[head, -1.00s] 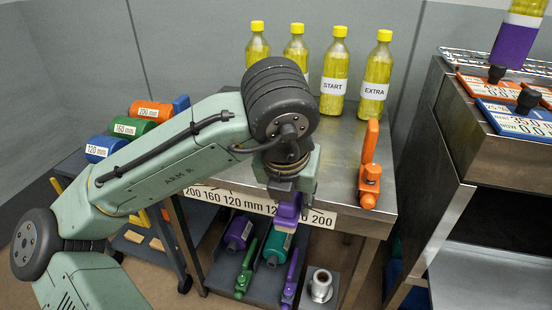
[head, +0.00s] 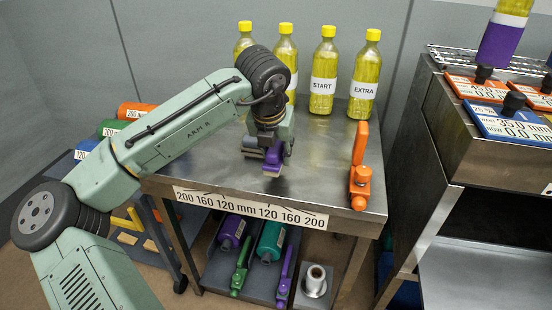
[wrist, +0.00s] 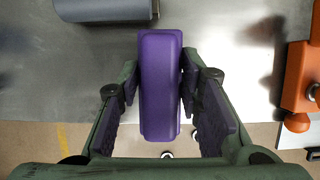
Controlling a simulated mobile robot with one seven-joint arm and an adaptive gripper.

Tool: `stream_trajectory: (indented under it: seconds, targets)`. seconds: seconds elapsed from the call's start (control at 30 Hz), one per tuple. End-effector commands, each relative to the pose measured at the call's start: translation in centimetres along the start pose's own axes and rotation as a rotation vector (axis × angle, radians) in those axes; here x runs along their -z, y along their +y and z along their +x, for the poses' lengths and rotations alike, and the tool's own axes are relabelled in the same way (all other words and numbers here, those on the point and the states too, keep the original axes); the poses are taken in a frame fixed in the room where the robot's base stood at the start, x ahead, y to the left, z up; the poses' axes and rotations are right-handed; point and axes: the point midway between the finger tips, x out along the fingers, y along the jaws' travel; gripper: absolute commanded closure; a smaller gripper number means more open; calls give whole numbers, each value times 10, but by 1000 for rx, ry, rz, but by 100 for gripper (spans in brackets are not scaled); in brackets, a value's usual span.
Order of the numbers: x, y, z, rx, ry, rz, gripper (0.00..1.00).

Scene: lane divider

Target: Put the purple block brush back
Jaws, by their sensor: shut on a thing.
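The purple block brush (head: 272,160) is a small purple block with a pale underside. My gripper (head: 270,145) is shut on it over the front part of the steel table (head: 315,185). In the wrist view the purple block (wrist: 160,85) lies lengthwise between the two finger pads, across the table's front edge. I cannot tell whether its underside touches the tabletop. The gripper partly hides the block's upper part in the head view.
An orange handled tool (head: 360,170) stands at the table's right. Several yellow bottles (head: 323,75) line the back. The front edge bears a size strip (head: 250,207). The lower shelf holds purple (head: 231,232) and teal (head: 271,240) cylinders, handled tools and a metal spool (head: 315,281). Tabletop between is clear.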

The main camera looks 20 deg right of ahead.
Motion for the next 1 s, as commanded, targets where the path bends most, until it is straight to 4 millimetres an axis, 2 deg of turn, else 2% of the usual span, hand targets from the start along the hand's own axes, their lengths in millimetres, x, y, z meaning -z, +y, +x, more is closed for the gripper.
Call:
stream_trajectory:
  seconds: [0.23,0.63,0.67,0.93,1.0]
  targets:
    - [12,0,28,0,2,-1,93]
    - [15,0,34,1,1,-1,93]
    - [15,0,34,1,1,-1,67]
    - [15,0,34,0,1,-1,49]
    - [15,0,34,1,1,-1,47]
